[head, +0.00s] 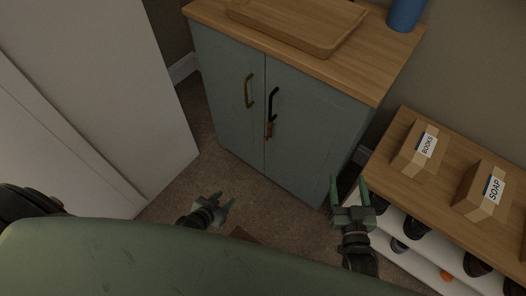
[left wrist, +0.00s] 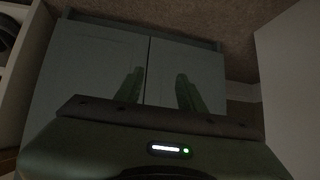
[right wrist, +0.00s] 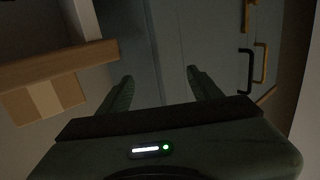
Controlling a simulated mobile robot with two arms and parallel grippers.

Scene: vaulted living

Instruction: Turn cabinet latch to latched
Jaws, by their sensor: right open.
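The blue-grey cabinet (head: 222,95) has two closed doors, with a brass handle (head: 248,91) on the left door and a black handle (head: 273,103) on the right. A small brass latch (head: 268,131) sits just below the black handle by the door seam; it looks roughly upright, its exact setting too small to tell. It seems to show in the right wrist view (right wrist: 248,15). My right gripper (head: 350,187) is open and empty, right of the latch near the cabinet's right side. My left gripper (head: 226,203) is open and empty, low in front of the doors.
A tray (head: 300,24) and a blue cylinder (head: 405,14) stand on the cabinet top. At right, a low wooden-topped shelf (head: 398,128) holds boxes labelled BOOKS (head: 413,150) and SOAP (head: 478,192), with shoes below. A white panel (head: 120,90) stands at left. Carpet lies before the cabinet.

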